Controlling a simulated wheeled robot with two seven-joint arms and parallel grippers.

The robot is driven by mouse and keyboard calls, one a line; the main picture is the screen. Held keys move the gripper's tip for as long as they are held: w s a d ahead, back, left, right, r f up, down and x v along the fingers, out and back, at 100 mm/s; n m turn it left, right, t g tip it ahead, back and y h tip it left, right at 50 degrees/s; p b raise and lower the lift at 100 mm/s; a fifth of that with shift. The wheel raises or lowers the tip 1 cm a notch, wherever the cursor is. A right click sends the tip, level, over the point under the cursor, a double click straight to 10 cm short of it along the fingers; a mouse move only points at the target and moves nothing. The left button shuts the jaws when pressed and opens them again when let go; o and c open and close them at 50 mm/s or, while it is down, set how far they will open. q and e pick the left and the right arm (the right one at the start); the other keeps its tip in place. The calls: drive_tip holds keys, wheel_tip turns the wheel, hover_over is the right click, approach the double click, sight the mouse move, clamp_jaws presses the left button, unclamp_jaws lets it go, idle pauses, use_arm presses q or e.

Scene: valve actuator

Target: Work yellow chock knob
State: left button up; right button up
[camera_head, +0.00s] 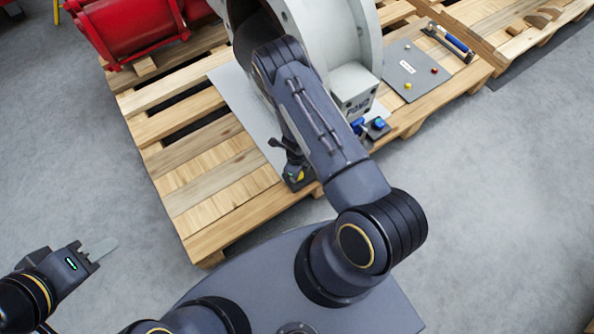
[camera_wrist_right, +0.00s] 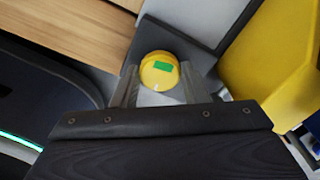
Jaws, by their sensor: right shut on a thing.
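The yellow knob (camera_wrist_right: 160,72) is round, with a green patch on its top. In the right wrist view it sits between the two fingers of my right gripper (camera_wrist_right: 160,82), which is shut on it. The fingers cover its sides, and its lower part is hidden. In the head view a small dark block with a yellow spot (camera_head: 298,176) stands at the pallet's near edge; the right arm partly covers that area. My left gripper (camera_head: 100,249) is over the floor at the lower left, away from the pallet, seen side-on.
The wooden pallet (camera_head: 205,180) carries a large white valve body (camera_head: 345,35). A grey panel (camera_head: 412,68) with small coloured knobs and a blue-handled tool (camera_head: 455,42) lie at right. Red machinery (camera_head: 130,30) stands at upper left. A large yellow part (camera_wrist_right: 285,55) is close by. Floor at right is clear.

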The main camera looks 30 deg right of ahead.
drive_tip(key=o, duration=1)
wheel_tip(320, 180, up, 7)
drive_tip(key=p, duration=0.3)
drive_tip(key=shift+r, duration=0.4)
